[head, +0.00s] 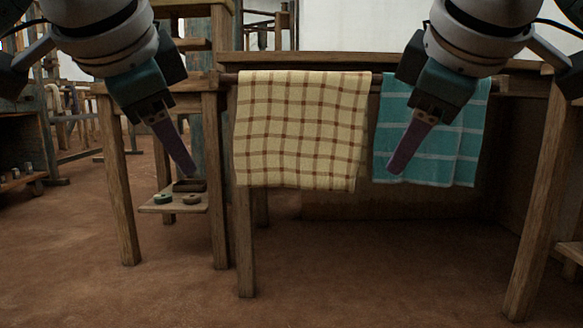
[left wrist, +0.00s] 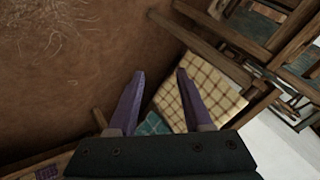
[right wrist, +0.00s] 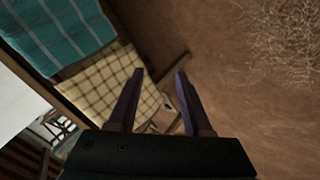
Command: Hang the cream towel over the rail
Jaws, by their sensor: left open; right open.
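The cream towel (head: 300,130) with brown checks hangs over the rail (head: 228,78), its front face hanging down flat. It also shows in the left wrist view (left wrist: 208,85) and the right wrist view (right wrist: 108,85). My left gripper (head: 190,168) is open and empty, to the left of the towel and apart from it. My right gripper (head: 397,170) is open and empty, to the right of the cream towel, in front of the teal towel. The towel's back side is hidden.
A teal towel (head: 455,135) with pale lines hangs on the same rail, right of the cream one. A small low shelf (head: 160,207) with round items stands at the left. Wooden posts (head: 540,190) flank the rail. The earthen floor (head: 370,270) in front is clear.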

